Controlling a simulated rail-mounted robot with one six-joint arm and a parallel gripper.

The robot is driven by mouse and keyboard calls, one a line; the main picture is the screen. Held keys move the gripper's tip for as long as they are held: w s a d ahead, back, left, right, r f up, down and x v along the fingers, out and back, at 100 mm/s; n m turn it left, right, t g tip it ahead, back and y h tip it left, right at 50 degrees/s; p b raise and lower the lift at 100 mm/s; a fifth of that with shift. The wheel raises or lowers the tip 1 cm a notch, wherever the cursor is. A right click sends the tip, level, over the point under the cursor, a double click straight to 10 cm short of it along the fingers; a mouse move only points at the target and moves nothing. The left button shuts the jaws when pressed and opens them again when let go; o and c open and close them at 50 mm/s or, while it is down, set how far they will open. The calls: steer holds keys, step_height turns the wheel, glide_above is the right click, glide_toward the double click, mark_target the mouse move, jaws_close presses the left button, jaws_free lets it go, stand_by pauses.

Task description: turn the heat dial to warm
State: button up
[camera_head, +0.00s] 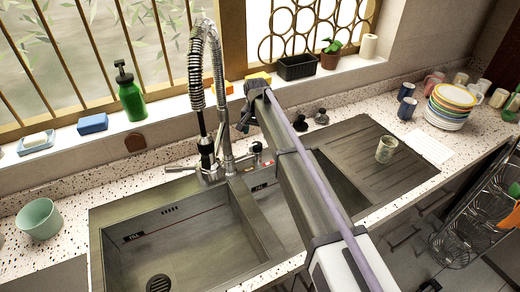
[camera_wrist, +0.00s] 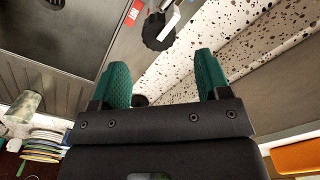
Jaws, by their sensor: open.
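The heat dial (camera_wrist: 158,32) is a dark round knob with a white pointer, beside a red label (camera_wrist: 135,13) in the wrist view. In the head view a small dial (camera_head: 258,148) with red on it sits at the sink's back edge, just right of the faucet. My gripper (camera_wrist: 161,66) shows two green fingers, spread apart with nothing held between them. The dial lies beyond the fingertips, in line with the gap, and appears apart from them. In the head view my gripper (camera_head: 243,122) hangs above and left of the dial, partly hidden by my arm. The warm mark cannot be read.
The tall spring faucet (camera_head: 215,100) stands close left of my gripper. Two dark knobs (camera_head: 300,122) (camera_head: 321,117) sit on the counter to the right. A glass (camera_head: 386,149) stands on the drainboard, with stacked plates (camera_head: 453,105) farther right. An orange block (camera_wrist: 297,157) lies on the sill.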

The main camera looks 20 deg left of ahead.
mark_target(257, 144)
step_height(257, 144, down, 8)
steer(key=b, duration=0.5)
steer(key=shift+r+b, duration=0.25)
steer(key=shift+b, duration=0.05)
steer(key=shift+r, duration=0.15)
steer(key=shift+d, duration=0.1)
steer(key=c, duration=0.9)
steer(key=shift+n, duration=0.4)
steer(key=n, duration=0.3)
steer(key=shift+n, duration=2.5)
